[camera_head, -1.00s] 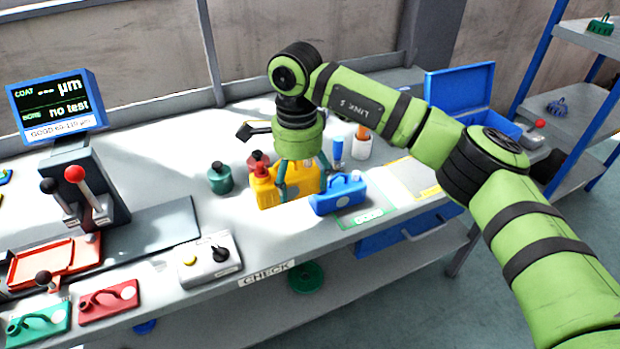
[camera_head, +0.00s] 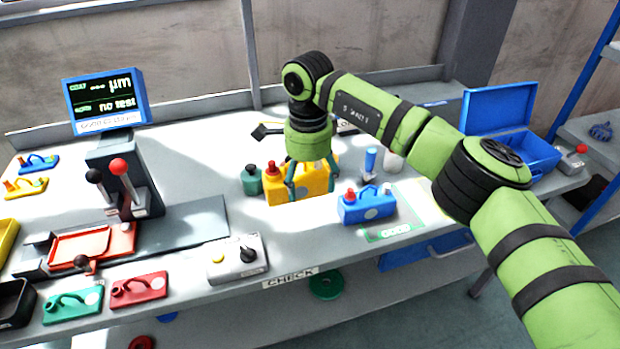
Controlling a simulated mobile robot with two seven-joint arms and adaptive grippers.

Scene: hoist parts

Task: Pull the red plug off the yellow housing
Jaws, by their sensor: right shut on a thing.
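The yellow housing (camera_head: 278,191) stands on the bench at mid-picture. A small red plug (camera_head: 271,166) shows at the top of its left end; I cannot tell how firmly it sits there. My right gripper (camera_head: 309,186) points down over the yellow housing, with its teal fingers on either side of the body. It is shut on the yellow housing, and the fingers and palm hide part of the top. My left gripper is not in view.
A dark green part (camera_head: 251,181) stands close left of the yellow housing. A blue housing (camera_head: 366,207) with red on top stands close right. A blue cylinder (camera_head: 370,160) and an open blue box (camera_head: 500,108) are further right. A grey control box (camera_head: 237,260) stands in front.

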